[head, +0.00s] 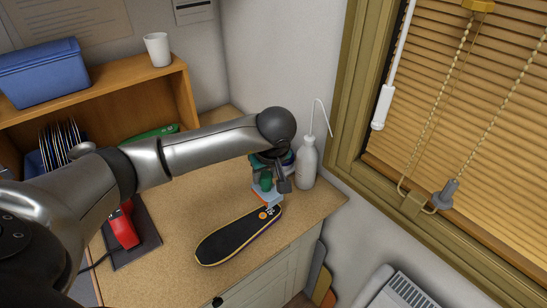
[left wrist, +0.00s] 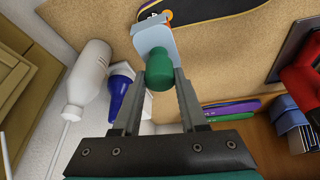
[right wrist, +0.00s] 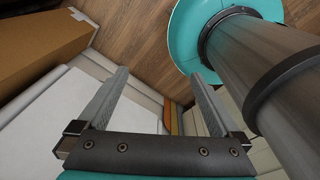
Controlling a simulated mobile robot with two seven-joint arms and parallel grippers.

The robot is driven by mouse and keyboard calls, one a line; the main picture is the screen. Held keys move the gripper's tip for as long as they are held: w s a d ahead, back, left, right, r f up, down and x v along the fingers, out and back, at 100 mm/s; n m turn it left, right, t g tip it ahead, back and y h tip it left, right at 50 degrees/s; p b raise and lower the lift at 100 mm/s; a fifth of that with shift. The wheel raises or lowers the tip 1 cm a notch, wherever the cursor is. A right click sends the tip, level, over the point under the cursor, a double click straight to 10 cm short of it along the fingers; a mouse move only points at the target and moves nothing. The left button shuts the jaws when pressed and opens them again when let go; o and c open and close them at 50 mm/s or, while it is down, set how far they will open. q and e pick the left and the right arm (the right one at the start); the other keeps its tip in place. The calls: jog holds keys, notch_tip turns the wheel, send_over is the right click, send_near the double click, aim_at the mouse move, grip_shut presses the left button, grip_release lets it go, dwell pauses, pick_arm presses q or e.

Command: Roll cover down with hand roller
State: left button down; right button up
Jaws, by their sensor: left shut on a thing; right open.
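The insole (head: 238,236), with a black cover and a pale edge, lies flat on the worktop. It shows at the top of the left wrist view (left wrist: 215,10). My left gripper (head: 270,182) is shut on the green handle (left wrist: 159,70) of the hand roller (left wrist: 155,38). The roller's pale blue frame (head: 266,196) is at the insole's far right end, over a white and orange marking. I cannot tell whether the roller touches the cover. My right gripper (right wrist: 158,85) is open and empty, away from the worktop, and not in the head view.
A white squeeze bottle (head: 306,164) stands just right of my left gripper. A blue-bodied bottle (left wrist: 118,92) is beside it. A red tool (head: 122,228) rests on a dark mat at left. A wooden shelf (head: 110,92) stands behind. The worktop around the insole is clear.

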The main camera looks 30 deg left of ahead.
aim_at(266, 193)
pick_arm(q)
jog(key=shift+f, duration=0.1)
jog(key=shift+a+f+b, duration=0.1)
jog(key=shift+f+b, duration=0.55)
jog(key=shift+f, duration=0.15)
notch_tip(266, 193, down, 3)
jog(key=shift+r+b, duration=0.2)
jog(key=shift+b, duration=0.75)
jog(key=shift+f+b, duration=0.4)
jog(key=shift+f, duration=0.3)
pick_arm(e)
jog(key=f, duration=0.4)
jog(key=shift+a, duration=0.4)
jog(key=shift+r, duration=0.1)
pick_arm(q)
jog(key=shift+f+b, duration=0.7)
pick_arm(e)
jog(key=shift+f, duration=0.7)
pick_arm(q)
jog(key=shift+s+f+b, duration=0.1)
jog(key=shift+f+b, duration=0.25)
jog(key=shift+b, duration=0.25)
pick_arm(e)
jog(key=shift+f, duration=0.6)
pick_arm(q)
jog(key=shift+s, duration=0.1)
